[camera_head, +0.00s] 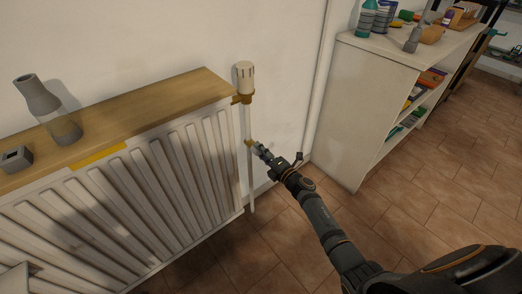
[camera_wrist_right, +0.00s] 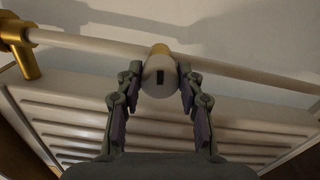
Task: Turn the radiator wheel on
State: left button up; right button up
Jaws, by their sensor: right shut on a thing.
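The radiator wheel (camera_wrist_right: 154,80) is a small pale round knob with a dark upright mark on its face. In the right wrist view it sits on a brass fitting (camera_wrist_right: 160,49) on the white pipe (camera_wrist_right: 240,73). My right gripper (camera_wrist_right: 158,76) is shut on it, one finger on each side. In the head view my right gripper (camera_head: 259,149) reaches the pipe beside the radiator and hides the wheel; a bit of brass (camera_head: 249,142) shows. A larger ridged white valve head (camera_head: 245,76) stands on the pipe's top. My left gripper is in neither view.
The white radiator (camera_head: 160,190) carries a wooden shelf (camera_head: 150,100) with a grey bottle-like object (camera_head: 38,95) and a small grey box (camera_head: 14,158). A white shelf unit (camera_head: 365,110) stands right. The tiled floor (camera_head: 425,195) near it is clear.

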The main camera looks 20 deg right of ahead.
dwell(0.3)
jog(key=o, duration=1.2)
jog(key=shift+c, duration=0.2)
jog(key=shift+s, duration=0.1)
jog(key=v, duration=1.2)
